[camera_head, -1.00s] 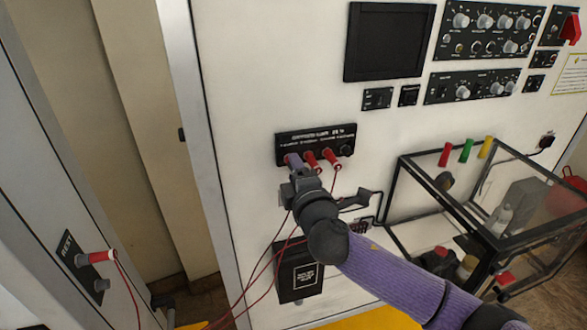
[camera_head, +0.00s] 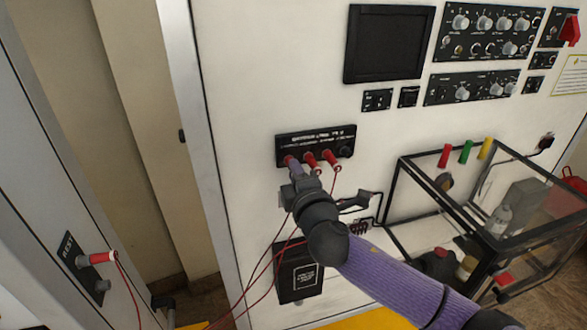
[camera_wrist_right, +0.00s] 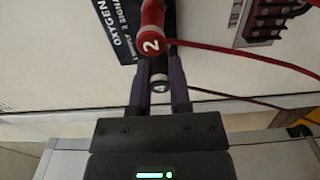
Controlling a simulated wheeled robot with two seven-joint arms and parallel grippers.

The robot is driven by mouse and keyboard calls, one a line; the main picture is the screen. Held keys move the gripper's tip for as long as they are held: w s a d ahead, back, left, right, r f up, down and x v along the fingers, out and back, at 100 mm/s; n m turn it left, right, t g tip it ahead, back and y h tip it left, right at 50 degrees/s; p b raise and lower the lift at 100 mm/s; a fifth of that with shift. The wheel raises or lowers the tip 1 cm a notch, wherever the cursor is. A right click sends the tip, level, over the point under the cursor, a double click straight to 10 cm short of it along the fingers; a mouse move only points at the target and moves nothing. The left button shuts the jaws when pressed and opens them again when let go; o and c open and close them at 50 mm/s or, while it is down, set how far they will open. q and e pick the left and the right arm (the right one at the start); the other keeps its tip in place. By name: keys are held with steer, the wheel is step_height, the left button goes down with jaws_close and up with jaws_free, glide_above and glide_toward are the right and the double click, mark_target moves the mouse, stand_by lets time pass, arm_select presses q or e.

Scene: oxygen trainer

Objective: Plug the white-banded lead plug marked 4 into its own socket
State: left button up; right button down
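The black socket panel (camera_head: 316,144) is on the white wall. Several red plugs stand in it, and a dark round socket (camera_head: 345,151) is at its right end. My right gripper (camera_head: 294,172) is at the panel's left end, just below the leftmost red plug (camera_head: 288,160). In the right wrist view my right gripper's purple fingers (camera_wrist_right: 159,95) lie close on both sides of a dark plug marked 4 (camera_wrist_right: 158,86) and appear shut on it. A red plug marked 2 (camera_wrist_right: 151,42) is just beyond the fingertips. Whether plug 4 sits in a socket is hidden. My left gripper is out of view.
A rest holder (camera_head: 80,262) at the left carries a red plug with a white end (camera_head: 100,257). Red leads (camera_head: 262,268) hang below the panel. A black-framed case (camera_head: 420,185) stands to the right.

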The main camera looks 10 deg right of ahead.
steer(key=shift+s, duration=0.15)
steer(key=shift+s, duration=0.2)
steer(key=s+p, duration=0.1)
steer(key=s, duration=0.3)
steer(key=shift+s+d+p, duration=0.1)
steer(key=shift+s+p, duration=0.1)
steer(key=shift+p, duration=0.1)
stand_by(0.4)
